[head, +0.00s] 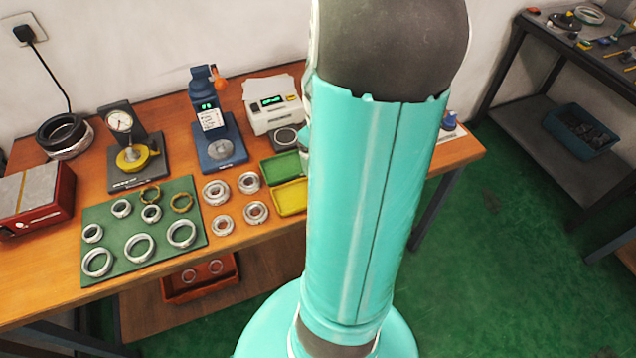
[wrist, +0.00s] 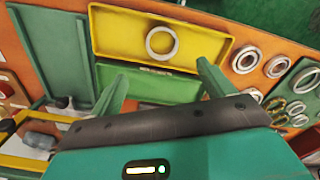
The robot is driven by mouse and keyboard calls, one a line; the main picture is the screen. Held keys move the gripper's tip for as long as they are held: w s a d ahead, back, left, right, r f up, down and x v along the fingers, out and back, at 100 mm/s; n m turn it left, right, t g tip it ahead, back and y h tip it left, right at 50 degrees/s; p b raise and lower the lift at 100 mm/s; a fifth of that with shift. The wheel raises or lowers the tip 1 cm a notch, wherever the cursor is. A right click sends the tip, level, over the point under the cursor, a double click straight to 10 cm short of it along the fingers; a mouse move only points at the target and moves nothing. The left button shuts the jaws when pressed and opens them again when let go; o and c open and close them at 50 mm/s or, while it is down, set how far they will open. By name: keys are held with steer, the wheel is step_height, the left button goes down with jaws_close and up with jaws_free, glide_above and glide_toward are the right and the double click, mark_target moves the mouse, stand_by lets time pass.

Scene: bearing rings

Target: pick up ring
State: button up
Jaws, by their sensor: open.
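In the head view the yellow tray (head: 291,197) shows only in part, and my own arm hides my gripper and the ring. Several other rings lie on the green mat (head: 112,226) and bearings stand beside it.
A green tray (wrist: 150,83) adjoins the yellow one. Bearings (wrist: 246,60) lie on the table near it. A dial gauge (head: 120,122), a blue instrument (head: 207,110) and a white device (head: 272,104) stand behind. A red bin (head: 200,285) sits below.

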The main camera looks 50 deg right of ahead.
step_height(320, 180, down, 6)
steer(key=shift+r, duration=0.2)
steer(key=f, duration=0.4)
steer(key=shift+w+a+f, duration=0.1)
steer(key=shift+a+f, duration=0.15)
steer(key=shift+f, duration=0.1)
steer(key=c, duration=1.1)
